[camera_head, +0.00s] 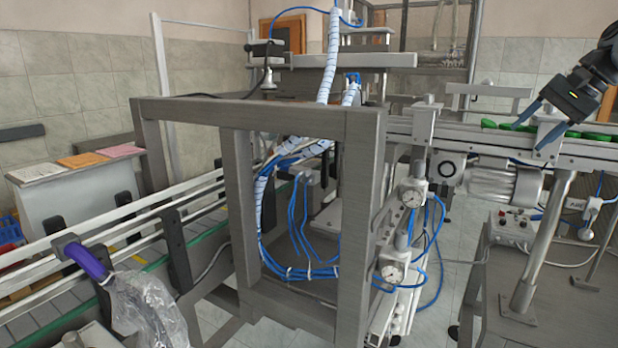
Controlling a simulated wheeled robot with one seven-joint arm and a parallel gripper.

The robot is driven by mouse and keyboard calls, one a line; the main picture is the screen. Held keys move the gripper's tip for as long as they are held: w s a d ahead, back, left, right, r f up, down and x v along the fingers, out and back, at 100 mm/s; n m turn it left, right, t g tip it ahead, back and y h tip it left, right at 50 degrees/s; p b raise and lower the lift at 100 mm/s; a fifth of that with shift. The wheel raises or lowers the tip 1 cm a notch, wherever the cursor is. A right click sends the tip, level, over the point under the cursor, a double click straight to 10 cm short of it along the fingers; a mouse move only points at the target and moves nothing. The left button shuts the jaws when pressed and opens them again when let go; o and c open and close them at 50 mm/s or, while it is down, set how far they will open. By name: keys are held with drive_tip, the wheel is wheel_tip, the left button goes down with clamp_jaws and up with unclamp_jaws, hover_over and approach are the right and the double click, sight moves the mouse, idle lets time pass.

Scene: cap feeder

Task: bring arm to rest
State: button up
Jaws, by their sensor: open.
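My gripper (533,130) shows at the upper right of the head view, on the dark end of my arm.
A grey metal frame (238,110) with blue hoses stands in the middle. Pressure gauges (411,194) and a motor (492,184) sit under the rail. A conveyor (45,312) runs along the left. A plastic bag (150,305) hangs in the foreground. Tiled floor shows between machines.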

drive_tip(key=w+a+f+t+h, duration=0.1)
drive_tip(key=a+f, duration=0.2)
drive_tip(key=f, duration=1.3)
drive_tip(key=a+f+t+h, duration=0.1)
drive_tip(key=a+f, duration=0.2)
drive_tip(key=f, duration=1.2)
drive_tip(key=s+a+f+n+t+h, duration=0.1)
drive_tip(key=s+a+f, duration=0.6)
drive_tip(key=f, duration=0.4)
drive_tip(key=s+a+f+n+t+h, duration=0.15)
drive_tip(key=s+a+f, duration=0.25)
drive_tip(key=s+f, duration=0.65)
drive_tip(key=s+a+n+t+h, duration=0.1)
drive_tip(key=s+a, duration=0.4)
drive_tip(key=s, duration=0.7)
drive_tip(key=s+a+n+t+h, duration=0.15)
drive_tip(key=s+a, duration=0.25)
drive_tip(key=s, duration=0.8)
drive_tip(key=s+a+r+n+t+y, duration=0.1)
drive_tip(key=s+a+r+n, duration=0.1)
drive_tip(key=s+r, duration=0.8)
drive_tip(key=s+a+r+n+t+y, duration=0.1)
drive_tip(key=s+a+r+n+t, duration=0.1)
drive_tip(key=s+r, duration=0.7)
wheel_tip(320, 180, up, 5)
drive_tip(key=shift+s+a, duration=0.3)
drive_tip(key=shift+s, duration=0.1)
